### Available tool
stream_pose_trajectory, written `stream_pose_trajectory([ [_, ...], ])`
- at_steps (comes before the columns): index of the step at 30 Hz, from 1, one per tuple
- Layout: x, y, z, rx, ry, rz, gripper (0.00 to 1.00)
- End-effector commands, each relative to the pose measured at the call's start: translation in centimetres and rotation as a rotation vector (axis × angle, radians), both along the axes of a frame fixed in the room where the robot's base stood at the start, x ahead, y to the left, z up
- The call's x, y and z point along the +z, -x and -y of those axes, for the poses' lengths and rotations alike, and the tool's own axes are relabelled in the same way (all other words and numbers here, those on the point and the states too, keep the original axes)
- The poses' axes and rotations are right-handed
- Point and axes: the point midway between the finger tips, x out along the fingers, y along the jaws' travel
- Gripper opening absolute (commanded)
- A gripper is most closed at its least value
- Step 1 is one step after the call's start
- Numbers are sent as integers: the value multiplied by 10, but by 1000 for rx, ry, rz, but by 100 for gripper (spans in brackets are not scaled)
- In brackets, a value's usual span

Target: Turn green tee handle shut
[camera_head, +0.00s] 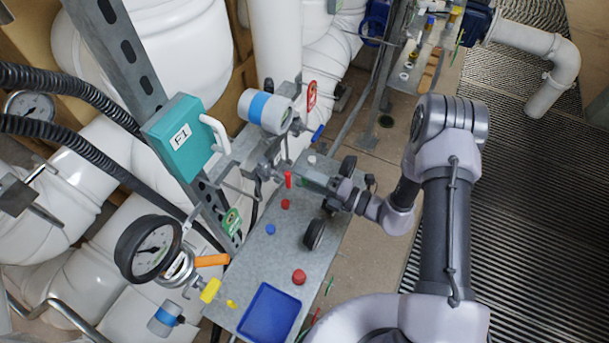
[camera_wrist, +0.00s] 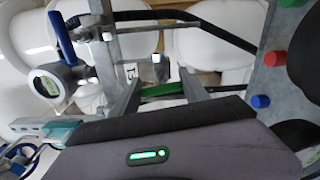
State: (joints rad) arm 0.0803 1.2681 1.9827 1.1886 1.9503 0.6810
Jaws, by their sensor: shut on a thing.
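The green tee handle (camera_wrist: 163,90) shows in the wrist view as a short green bar. It lies between the two fingers of my gripper (camera_wrist: 160,88), which are shut on it. Behind it are a small metal stem and fitting (camera_wrist: 160,70). In the head view my gripper (camera_head: 283,172) reaches left over the grey metal plate to the pipework below the blue-banded transmitter. The green handle cannot be made out there. How far the handle is turned is unclear.
A red handle (camera_head: 288,179) is close to my fingers. A blue-banded transmitter (camera_head: 265,110) and teal box (camera_head: 184,137) stand nearby. The grey plate (camera_head: 262,262) carries coloured caps, a black handwheel (camera_head: 314,234) and a blue tray (camera_head: 269,314). A gauge (camera_head: 149,249) stands lower left.

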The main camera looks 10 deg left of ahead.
Motion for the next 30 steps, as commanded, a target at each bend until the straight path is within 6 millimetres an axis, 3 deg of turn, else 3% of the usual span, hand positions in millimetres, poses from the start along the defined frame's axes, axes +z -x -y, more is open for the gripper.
stream_pose_trajectory([
  [12, -1, 0, 0, -1, -50, -142, 12],
  [27, -1, 0, 0, 0, -55, -157, 12],
  [28, -1, 0, 0, 0, -55, -157, 55],
  [30, -1, 0, 0, 0, -54, -156, 68],
])
